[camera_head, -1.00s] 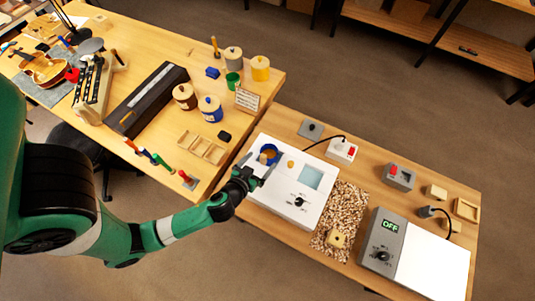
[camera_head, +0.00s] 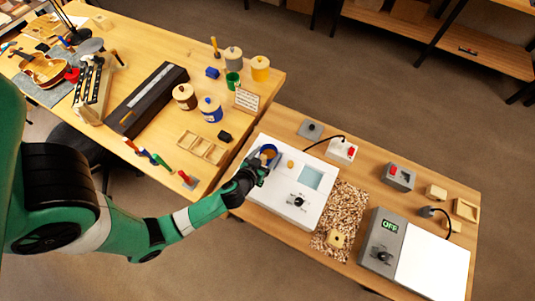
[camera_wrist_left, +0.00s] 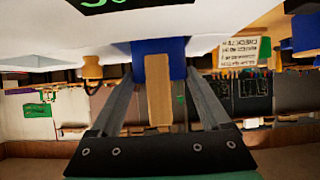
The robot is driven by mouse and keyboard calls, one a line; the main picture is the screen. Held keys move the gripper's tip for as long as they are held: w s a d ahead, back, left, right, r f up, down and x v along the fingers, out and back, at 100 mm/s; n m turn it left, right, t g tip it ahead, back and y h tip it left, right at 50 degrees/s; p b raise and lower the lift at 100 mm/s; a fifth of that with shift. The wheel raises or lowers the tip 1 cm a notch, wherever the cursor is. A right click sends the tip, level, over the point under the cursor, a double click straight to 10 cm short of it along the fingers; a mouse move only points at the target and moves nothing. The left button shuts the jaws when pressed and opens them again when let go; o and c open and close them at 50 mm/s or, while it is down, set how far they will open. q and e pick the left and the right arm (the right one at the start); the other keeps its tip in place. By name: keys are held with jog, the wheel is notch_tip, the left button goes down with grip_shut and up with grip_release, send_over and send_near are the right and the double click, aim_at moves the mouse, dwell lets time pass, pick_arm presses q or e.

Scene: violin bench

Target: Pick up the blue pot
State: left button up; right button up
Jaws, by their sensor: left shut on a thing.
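The blue pot (camera_head: 268,152) sits in the white heater box (camera_head: 304,184) on the right-hand bench, its brownish inside showing from above. My left gripper (camera_head: 262,167) is at the pot's near side and covers part of it. In the left wrist view, the two fingers of my left gripper (camera_wrist_left: 158,100) are on either side of a wooden handle (camera_wrist_left: 159,88) joined to the blue pot (camera_wrist_left: 160,50). The gripper is shut on this handle. I cannot tell whether the pot is lifted at all. My right gripper is not in view.
Another blue pot with a lid (camera_head: 210,108) stands on the left-hand bench beside a brown pot (camera_head: 185,96). A tray of wood chips (camera_head: 340,212) lies right of the heater box, then a grey-and-white device (camera_head: 420,255).

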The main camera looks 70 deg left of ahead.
pick_arm(q)
jog(key=shift+c, duration=0.7)
jog(key=shift+r+p, duration=0.3)
jog(key=shift+r, duration=0.3)
notch_tip(320, 180, up, 2)
jog(key=shift+d+r+p, duration=0.15)
jog(key=shift+r+p, duration=0.1)
jog(key=shift+p, duration=0.15)
jog(key=w+d+r+p, duration=0.4)
jog(key=d+r+p, duration=0.5)
jog(key=p, duration=1.1)
jog(key=d, duration=0.4)
jog(key=shift+r, duration=0.2)
